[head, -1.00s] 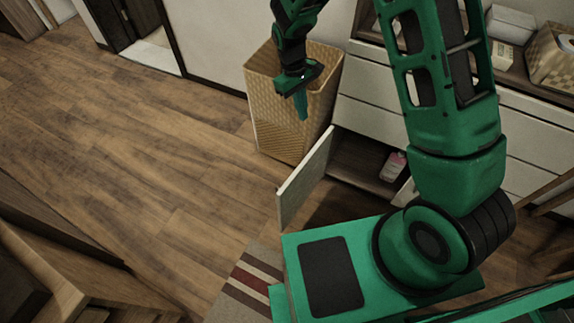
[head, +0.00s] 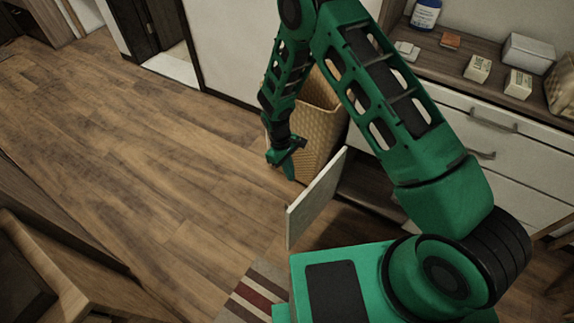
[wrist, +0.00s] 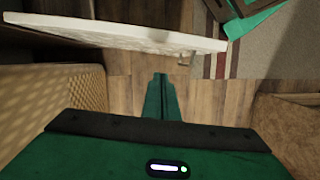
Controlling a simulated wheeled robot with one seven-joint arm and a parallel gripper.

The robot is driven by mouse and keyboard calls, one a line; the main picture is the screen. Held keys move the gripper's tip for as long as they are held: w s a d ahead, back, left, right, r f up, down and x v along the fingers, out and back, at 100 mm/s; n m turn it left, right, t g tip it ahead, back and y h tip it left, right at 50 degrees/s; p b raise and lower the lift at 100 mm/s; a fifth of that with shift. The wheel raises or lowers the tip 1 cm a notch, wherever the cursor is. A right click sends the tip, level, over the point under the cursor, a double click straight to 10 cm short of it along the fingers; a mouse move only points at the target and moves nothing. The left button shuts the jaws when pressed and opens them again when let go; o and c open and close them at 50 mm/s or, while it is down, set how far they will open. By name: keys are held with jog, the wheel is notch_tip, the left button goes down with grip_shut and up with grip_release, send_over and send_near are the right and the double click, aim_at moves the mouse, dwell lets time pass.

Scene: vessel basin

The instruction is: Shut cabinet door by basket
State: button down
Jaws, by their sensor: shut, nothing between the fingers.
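The cabinet door (head: 317,199) is a white panel standing wide open at the lower part of the white cabinet. It also shows across the top of the wrist view (wrist: 130,38), with a small handle near its right part. The woven basket (head: 318,128) stands on the floor beside the cabinet, partly hidden behind my arm, and shows at left in the wrist view (wrist: 55,105). My gripper (head: 288,172) is shut and empty, pointing down in front of the basket, left of the door. In the wrist view the fingertips (wrist: 160,78) appear close below the door; I cannot tell whether they touch it.
The cabinet top (head: 450,72) carries several small boxes and a blue-and-white jar (head: 425,14). A striped rug (head: 250,290) lies by my base. Wooden furniture (head: 45,265) stands at lower left. The wooden floor left of my gripper is clear.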

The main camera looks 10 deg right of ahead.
jog(key=shift+s+d+f, duration=0.6)
jog(key=shift+s+d, duration=0.2)
jog(key=shift+s, duration=0.05)
jog(key=shift+s+d+f, duration=0.55)
jog(key=shift+s+d, duration=0.25)
